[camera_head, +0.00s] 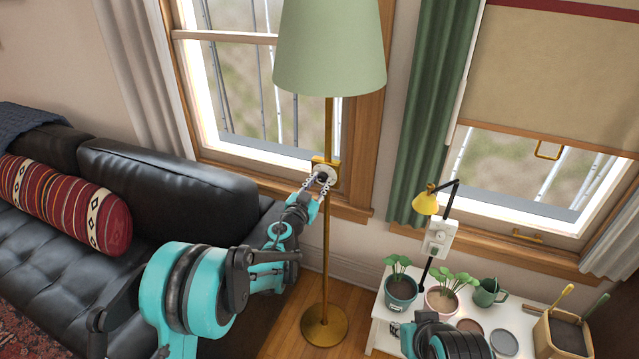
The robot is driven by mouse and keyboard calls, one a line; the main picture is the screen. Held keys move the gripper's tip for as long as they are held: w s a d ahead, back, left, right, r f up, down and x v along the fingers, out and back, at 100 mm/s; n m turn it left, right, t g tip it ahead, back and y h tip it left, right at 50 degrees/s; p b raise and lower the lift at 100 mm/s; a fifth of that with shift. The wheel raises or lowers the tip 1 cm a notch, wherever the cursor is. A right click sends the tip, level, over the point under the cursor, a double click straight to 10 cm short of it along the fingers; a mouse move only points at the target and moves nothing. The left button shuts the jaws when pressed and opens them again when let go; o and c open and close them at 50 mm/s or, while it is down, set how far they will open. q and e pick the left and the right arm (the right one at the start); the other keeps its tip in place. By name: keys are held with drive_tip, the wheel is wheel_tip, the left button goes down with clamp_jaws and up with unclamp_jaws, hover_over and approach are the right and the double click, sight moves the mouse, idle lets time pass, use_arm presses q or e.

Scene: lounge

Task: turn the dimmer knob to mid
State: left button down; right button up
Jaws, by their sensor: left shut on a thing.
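A floor lamp with a pale green shade (330,50) and a brass pole stands before the window. A round pale dial (330,171) with a dark knob (322,177) in its middle sits on a brass plate on the pole. My left gripper (321,181) reaches up from the lower left and is shut on the knob, its fingers covering part of it. The knob's setting is too small to read. My right arm (445,341) shows at the bottom, over the front of the white table; its fingers are not clear.
A black leather sofa (160,190) with a striped bolster (65,203) is at left. The white table (385,320) holds potted plants (401,287), a green watering can (488,292) and a wooden box (562,338). A yellow lamp (426,202) and a white wall box (440,238) are behind.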

use_arm(q)
drive_tip(key=shift+m, duration=0.3)
drive_tip(key=m, duration=0.9)
drive_tip(key=shift+m, duration=0.4)
drive_tip(key=m, duration=0.3)
drive_tip(key=shift+m, duration=0.4)
drive_tip(key=m, duration=1.3)
drive_tip(key=shift+f+m, duration=0.1)
drive_tip(key=shift+m, duration=0.2)
drive_tip(key=shift+b, duration=0.3)
